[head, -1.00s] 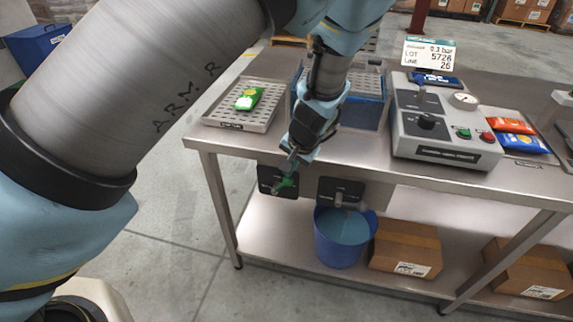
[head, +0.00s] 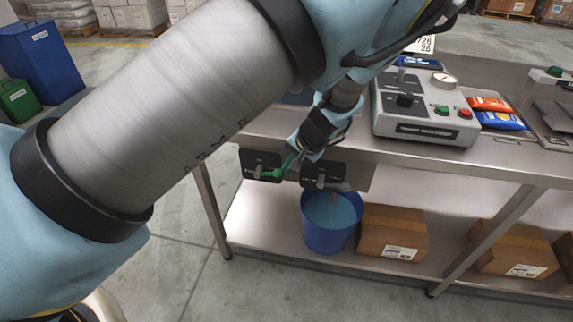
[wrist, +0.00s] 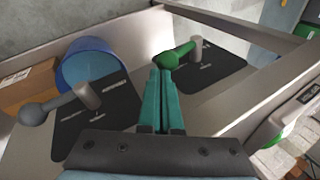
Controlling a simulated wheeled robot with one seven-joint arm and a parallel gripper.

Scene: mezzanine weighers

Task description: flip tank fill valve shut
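Two valves on black plates hang under the bench's front edge. The left valve has a green handle (head: 271,173), which points right in the head view. In the wrist view its green knob (wrist: 168,60) sits at my fingertips, and the lever runs to a grey hub at the right. My gripper (head: 290,163) appears shut on this knob; its teal fingers (wrist: 161,105) are close together, centred on it. The other valve has a grey handle (head: 342,187), apart from my gripper; it also shows in the wrist view (wrist: 35,114). The plate labels are too small to read.
A blue bucket (head: 318,240) stands on the lower shelf under the grey valve, beside cardboard boxes (head: 375,231). Above, a control box (head: 420,125) with buttons and a gauge sits on the bench (head: 480,160). Floor in front is clear.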

